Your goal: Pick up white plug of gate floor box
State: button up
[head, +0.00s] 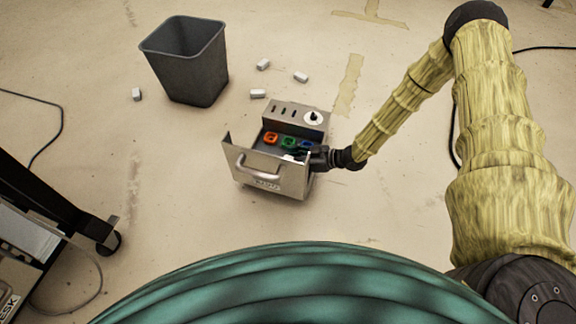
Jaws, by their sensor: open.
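The floor box (268,183) is a metal box with an open top and a front handle, standing on the floor in the middle of the head view. Its front label is too small to read surely. Inside are orange, green and blue round sockets or plugs in a row. A small white piece (289,157), likely the white plug, shows in front of the green and blue ones, partly hidden. My gripper (306,157) is open at the box's right side, its fingers reaching in close to the white piece. I cannot tell whether they touch it.
The box's back panel (294,115) carries slots and a white dial with a black knob. A grey bin (190,62) stands behind left. Several small white blocks (258,94) lie on the floor. A dark wheeled stand (57,205) is at left. Floor between is clear.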

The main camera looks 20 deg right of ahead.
jog(key=c, duration=1.1)
jog(key=shift+r, duration=0.15)
notch_tip(320, 180, up, 10)
jog(key=p, duration=0.6)
jog(key=shift+w+d+b, duration=0.15)
jog(key=shift+w+d, duration=0.3)
jog(key=shift+w, duration=1.15)
jog(key=shift+w+d+b, duration=0.2)
jog(key=shift+w+d, duration=0.25)
jog(key=shift+w, duration=1.15)
jog(key=shift+w+d+b, duration=0.15)
jog(key=shift+w+d, duration=0.3)
jog(key=shift+w, duration=1.15)
